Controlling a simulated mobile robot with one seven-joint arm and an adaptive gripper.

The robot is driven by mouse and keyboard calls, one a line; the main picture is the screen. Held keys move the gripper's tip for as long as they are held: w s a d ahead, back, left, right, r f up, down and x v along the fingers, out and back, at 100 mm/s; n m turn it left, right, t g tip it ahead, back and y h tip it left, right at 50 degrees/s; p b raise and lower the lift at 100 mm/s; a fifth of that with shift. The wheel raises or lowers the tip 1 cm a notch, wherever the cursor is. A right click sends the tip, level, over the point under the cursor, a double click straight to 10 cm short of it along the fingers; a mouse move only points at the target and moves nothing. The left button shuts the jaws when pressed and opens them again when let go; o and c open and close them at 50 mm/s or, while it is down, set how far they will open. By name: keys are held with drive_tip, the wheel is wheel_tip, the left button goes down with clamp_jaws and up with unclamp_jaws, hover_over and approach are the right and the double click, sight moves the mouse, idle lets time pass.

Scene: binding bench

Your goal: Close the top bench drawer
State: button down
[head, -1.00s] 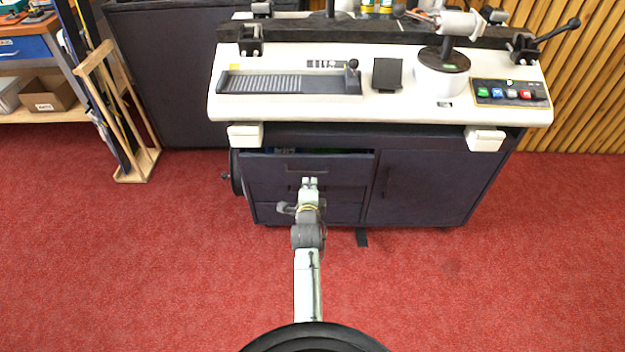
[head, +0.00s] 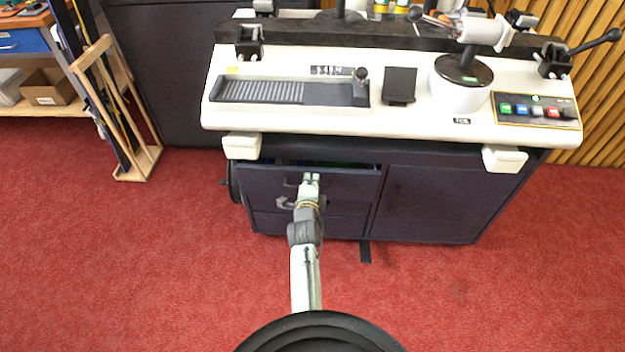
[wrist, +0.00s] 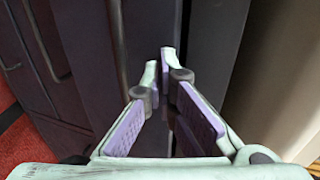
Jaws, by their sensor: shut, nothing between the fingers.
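The top bench drawer (head: 350,184) is at the upper left of the dark bench cabinet. It stands partly open, with a narrow gap above its front showing some green contents. My gripper (head: 311,177) is in front of the drawer's front face, near its middle, with its fingers together and empty. In the wrist view the shut fingertips (wrist: 162,58) point at the dark drawer front (wrist: 150,22), which appears turned on its side. I cannot tell whether the tips touch it.
The white bench top (head: 300,118) overhangs the drawer, with a white block (head: 241,146) below its left front edge. A cabinet door (head: 430,203) is right of the drawers. A wooden rack (head: 140,160) stands at the left. Red carpet (head: 150,260) is clear around the bench.

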sight(312, 171)
drive_tip(key=b+x, duration=0.1)
drive_tip(key=x, duration=0.1)
drive_tip(key=b+x, duration=0.2)
drive_tip(key=shift+w+r, duration=0.25)
drive_tip(key=shift+r, duration=0.15)
drive_tip(key=shift+w+r, duration=0.2)
